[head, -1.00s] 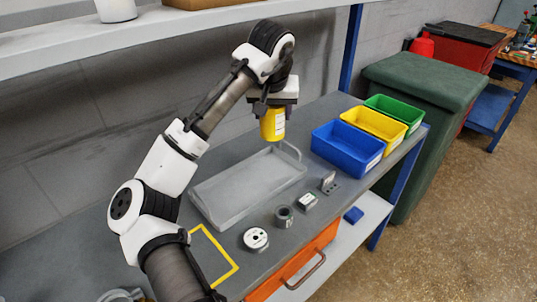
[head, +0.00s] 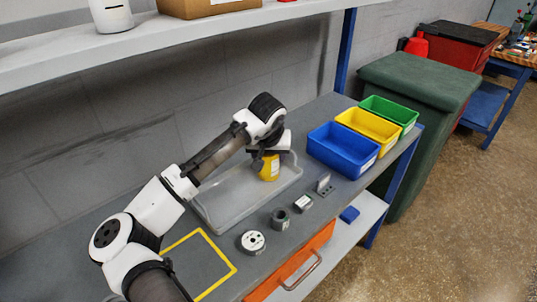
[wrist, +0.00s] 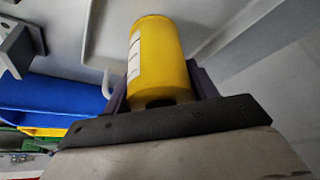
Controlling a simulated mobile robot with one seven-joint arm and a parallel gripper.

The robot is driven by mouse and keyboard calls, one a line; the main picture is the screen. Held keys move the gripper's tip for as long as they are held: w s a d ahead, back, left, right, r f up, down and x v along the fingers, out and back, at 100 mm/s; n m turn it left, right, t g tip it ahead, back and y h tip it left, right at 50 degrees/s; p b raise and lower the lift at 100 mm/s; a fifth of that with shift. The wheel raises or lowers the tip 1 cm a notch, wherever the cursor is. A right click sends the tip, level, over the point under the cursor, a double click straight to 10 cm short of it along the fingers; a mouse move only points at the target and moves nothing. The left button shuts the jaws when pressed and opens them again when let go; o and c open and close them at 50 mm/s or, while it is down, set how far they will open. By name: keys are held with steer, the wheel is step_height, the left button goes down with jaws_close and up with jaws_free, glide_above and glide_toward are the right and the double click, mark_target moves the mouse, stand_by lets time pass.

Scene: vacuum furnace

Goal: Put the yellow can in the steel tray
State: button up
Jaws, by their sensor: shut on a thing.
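The yellow can (head: 269,168) is held in my gripper (head: 265,157), low over the right end of the steel tray (head: 225,212). My gripper is shut on the can. Whether the can touches the tray floor I cannot tell. In the wrist view the can (wrist: 160,55) with a white label stands out between the dark fingers (wrist: 158,92), and the pale tray surface lies beyond it. The tray is grey and shallow, on the bench, with no other object visible in it.
Blue (head: 343,150), yellow (head: 368,125) and green (head: 390,110) bins stand right of the tray. Along its front are a bracket (head: 324,184), a small box (head: 303,204), a dark ring (head: 281,218) and a white-faced disc (head: 252,241). A shelf (head: 190,32) hangs above.

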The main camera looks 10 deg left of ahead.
steer(key=shift+f, duration=0.15)
steer(key=o, duration=1.2)
steer(key=b+v, duration=0.2)
steer(key=v, duration=1)
steer(key=shift+r+b, duration=0.25)
steer(key=shift+b, duration=0.05)
